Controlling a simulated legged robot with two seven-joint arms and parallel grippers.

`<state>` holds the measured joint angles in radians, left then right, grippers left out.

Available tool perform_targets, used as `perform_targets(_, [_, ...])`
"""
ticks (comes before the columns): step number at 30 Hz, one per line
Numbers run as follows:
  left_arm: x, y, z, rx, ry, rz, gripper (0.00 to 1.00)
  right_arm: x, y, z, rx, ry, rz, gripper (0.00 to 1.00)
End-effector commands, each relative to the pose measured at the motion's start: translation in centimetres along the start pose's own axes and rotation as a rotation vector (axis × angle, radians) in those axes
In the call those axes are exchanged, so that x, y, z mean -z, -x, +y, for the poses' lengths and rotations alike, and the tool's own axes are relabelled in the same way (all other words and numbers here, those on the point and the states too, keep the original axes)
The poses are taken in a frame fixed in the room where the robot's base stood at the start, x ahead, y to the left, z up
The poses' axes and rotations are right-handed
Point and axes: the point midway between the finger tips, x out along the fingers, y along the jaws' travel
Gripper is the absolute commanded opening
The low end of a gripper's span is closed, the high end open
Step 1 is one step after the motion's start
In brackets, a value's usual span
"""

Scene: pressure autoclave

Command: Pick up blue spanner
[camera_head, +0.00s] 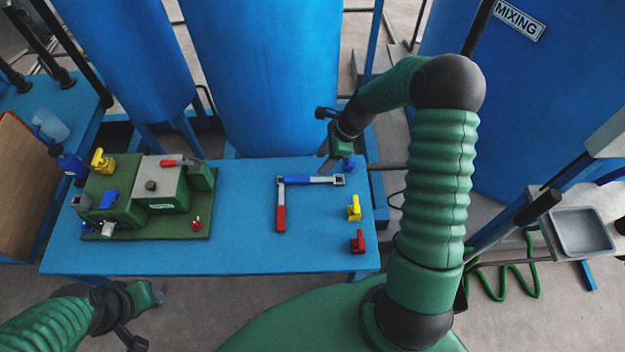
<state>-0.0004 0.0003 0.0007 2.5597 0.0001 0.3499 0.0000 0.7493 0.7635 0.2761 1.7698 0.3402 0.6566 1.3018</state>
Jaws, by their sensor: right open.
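The blue spanner (312,181) lies flat on the blue table (240,245), running left to right, with grey ends. Its left end is at the top end of a red spanner (281,213), which lies across to it. My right gripper (326,157) is open and empty, just beyond the blue spanner's right half and apart from it in the picture. Its height above the table is hard to tell. My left gripper (158,297) is at the lower left, off the table's front edge; its fingers are too unclear to read.
Blue (348,163), yellow (354,209) and red (358,242) valve handles stand along the table's right edge. A green machine (150,195) fills the table's left part. Large blue tanks (265,80) stand behind. The table's front middle is clear.

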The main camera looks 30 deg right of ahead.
Motion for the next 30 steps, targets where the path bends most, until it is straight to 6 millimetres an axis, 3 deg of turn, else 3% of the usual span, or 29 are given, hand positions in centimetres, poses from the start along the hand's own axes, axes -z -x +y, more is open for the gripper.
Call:
perform_targets(1, [-0.1,-0.2,0.0,0.0,0.0,0.0,0.43,-0.1,-1.2,0.2,-0.003,0.002,-0.001,0.47])
perform_targets(8, [-0.1,-0.4,0.0,0.0,0.001,0.0,0.43,-0.2,-3.9,0.3,0.0,0.004,0.004,0.47])
perform_targets(15, [-0.2,-0.8,0.0,0.0,0.001,0.0,0.43,0.3,-7.9,0.2,0.0,0.003,0.0,0.47])
perform_targets(22, [-0.2,-0.8,0.0,0.0,0.001,0.0,0.43,0.2,-8.2,0.2,0.002,0.004,0.002,0.47])
perform_targets(30, [-0.2,-0.8,0.0,0.0,0.001,0.0,0.43,0.1,-8.2,0.3,0.002,0.005,0.004,0.15])
